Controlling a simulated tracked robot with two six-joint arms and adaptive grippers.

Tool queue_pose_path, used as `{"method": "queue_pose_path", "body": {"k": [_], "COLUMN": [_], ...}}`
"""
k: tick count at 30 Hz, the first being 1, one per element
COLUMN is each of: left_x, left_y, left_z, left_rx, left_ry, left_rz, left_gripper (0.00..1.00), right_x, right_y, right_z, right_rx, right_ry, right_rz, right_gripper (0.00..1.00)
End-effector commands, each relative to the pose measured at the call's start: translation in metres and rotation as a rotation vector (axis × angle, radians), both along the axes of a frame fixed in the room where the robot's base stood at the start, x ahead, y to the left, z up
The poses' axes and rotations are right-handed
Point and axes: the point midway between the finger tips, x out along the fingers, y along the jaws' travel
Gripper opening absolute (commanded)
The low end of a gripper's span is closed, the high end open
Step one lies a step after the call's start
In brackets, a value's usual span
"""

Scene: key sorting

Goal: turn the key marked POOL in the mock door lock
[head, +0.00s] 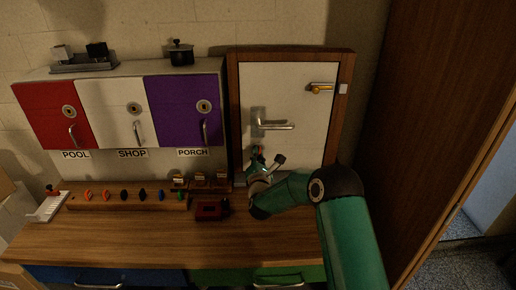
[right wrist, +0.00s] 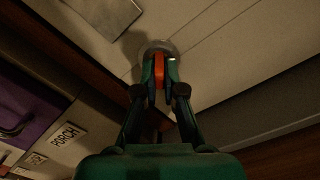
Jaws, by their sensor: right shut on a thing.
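The mock door (head: 300,135) is a white panel in a brown wooden frame, with a silver lever handle (head: 272,124). My right gripper (head: 257,152) is at the door's lower left, below the handle. In the right wrist view its fingers (right wrist: 159,72) are shut on an orange key (right wrist: 159,68). The key points at a round metal lock (right wrist: 157,47) on the door face; how deep it sits is hidden by the fingers. Its marking cannot be read. The lock is hidden behind the gripper in the head view. My left gripper is not in view.
A cabinet has a red POOL door (head: 50,113), a white SHOP door (head: 113,112) and a purple PORCH door (head: 183,110). A wooden rack (head: 125,204) with several coloured keys and a dark red block (head: 210,210) are on the bench. The bench front (head: 130,245) is clear.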

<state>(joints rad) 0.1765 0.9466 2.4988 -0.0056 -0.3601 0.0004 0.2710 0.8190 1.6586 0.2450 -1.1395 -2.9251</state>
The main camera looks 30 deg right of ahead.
Motion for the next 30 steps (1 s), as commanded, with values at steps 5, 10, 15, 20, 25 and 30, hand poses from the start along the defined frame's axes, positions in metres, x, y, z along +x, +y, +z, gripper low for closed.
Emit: {"method": "queue_pose_path", "body": {"k": [5, 10, 15, 20, 25, 30], "left_x": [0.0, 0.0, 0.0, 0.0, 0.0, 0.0], "left_y": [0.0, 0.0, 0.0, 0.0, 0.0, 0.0], "left_z": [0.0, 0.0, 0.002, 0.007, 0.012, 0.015], "left_rx": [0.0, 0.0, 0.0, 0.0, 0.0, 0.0], "left_ry": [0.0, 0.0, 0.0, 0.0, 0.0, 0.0], "left_rz": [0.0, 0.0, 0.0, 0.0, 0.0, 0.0], "left_gripper": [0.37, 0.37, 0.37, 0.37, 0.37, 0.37], "right_x": [0.0, 0.0, 0.0, 0.0, 0.0, -0.001], "right_y": [0.0, 0.0, 0.0, 0.0, 0.0, 0.0], "right_z": [-0.003, -0.003, -0.002, -0.001, -0.002, -0.003], "right_rx": [0.002, 0.004, -0.005, -0.028, -0.058, -0.081], "right_ry": [0.005, 0.004, 0.011, 0.025, 0.044, 0.058], "right_rz": [0.002, 0.001, 0.001, 0.001, 0.001, 0.002], "right_gripper": [0.0, 0.0, 0.0, 0.0, 0.0, 0.0]}}
